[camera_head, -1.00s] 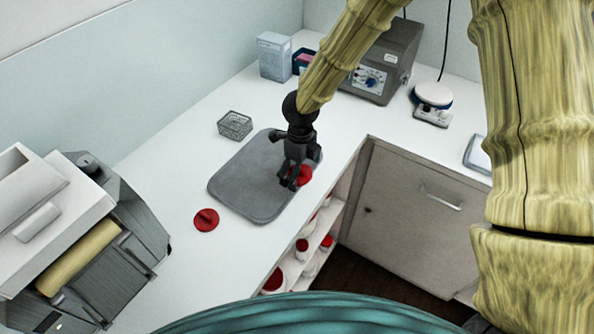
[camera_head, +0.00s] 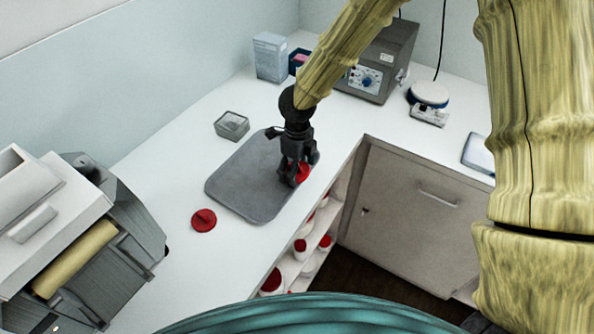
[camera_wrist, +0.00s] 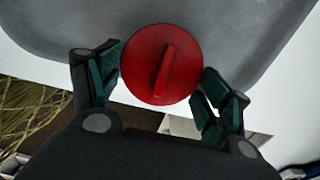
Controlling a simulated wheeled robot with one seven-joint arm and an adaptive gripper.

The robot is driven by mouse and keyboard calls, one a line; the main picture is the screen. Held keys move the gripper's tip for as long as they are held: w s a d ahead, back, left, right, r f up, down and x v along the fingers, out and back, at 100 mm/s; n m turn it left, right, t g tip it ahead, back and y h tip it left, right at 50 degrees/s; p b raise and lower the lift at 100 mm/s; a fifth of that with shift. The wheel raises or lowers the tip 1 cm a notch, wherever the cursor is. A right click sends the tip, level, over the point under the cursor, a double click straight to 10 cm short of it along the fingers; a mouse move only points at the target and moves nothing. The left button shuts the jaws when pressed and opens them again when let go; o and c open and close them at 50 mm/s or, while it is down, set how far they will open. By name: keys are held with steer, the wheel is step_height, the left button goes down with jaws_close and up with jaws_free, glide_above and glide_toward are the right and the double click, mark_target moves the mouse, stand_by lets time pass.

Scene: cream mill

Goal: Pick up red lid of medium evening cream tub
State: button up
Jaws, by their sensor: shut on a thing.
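A round red lid with a raised bar across its top (camera_wrist: 161,65) is between the fingers of my gripper (camera_wrist: 160,88) in the wrist view. The fingers are shut on it at its sides. In the head view my gripper (camera_head: 293,181) points down over the right edge of the grey tray (camera_head: 240,190), and part of the red lid (camera_head: 303,173) shows beside the fingers. Whether a tub is under the lid is hidden. A second red lid (camera_head: 203,220) lies on the white counter, left of the tray.
A grey machine with a yellow roller (camera_head: 75,262) is at the left. Red-lidded tubs (camera_head: 300,246) stand on shelves below the counter edge. A grey device (camera_head: 380,65) and a round-topped scale (camera_head: 430,98) are at the back.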

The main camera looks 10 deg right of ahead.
steer(key=shift+r+b, duration=0.35)
steer(key=shift+r, duration=0.4)
steer(key=s+d+r+b, duration=0.2)
steer(key=s+b, duration=0.3)
steer(key=s, duration=1.1)
steer(key=w+a, duration=0.2)
steer(key=a, duration=0.1)
steer(key=w+a+t+y, duration=0.1)
steer(key=w+a, duration=0.1)
steer(key=a, duration=0.1)
steer(key=w+a+y+p, duration=0.1)
steer(key=w+a, duration=0.1)
steer(key=a, duration=0.1)
steer(key=shift+a+f+t, duration=0.15)
steer(key=shift+f+t, duration=0.15)
steer(key=shift+t, duration=0.1)
steer(key=shift+w+p, duration=0.35)
steer(key=shift+w, duration=0.05)
steer(key=p, duration=0.7)
glide_above(272, 167)
steer(key=shift+s+d+f, duration=0.2)
steer(key=shift+f, duration=0.15)
steer(key=shift+s+d+f, duration=0.15)
steer(key=shift+f, duration=0.2)
steer(key=shift+s+d+p+x, duration=0.15)
steer(key=shift+p+x, duration=0.15)
steer(key=shift+x, duration=0.6)
steer(key=shift+s+d+p+x, duration=0.15)
steer(key=shift+p+x, duration=0.1)
steer(key=shift+x, duration=0.65)
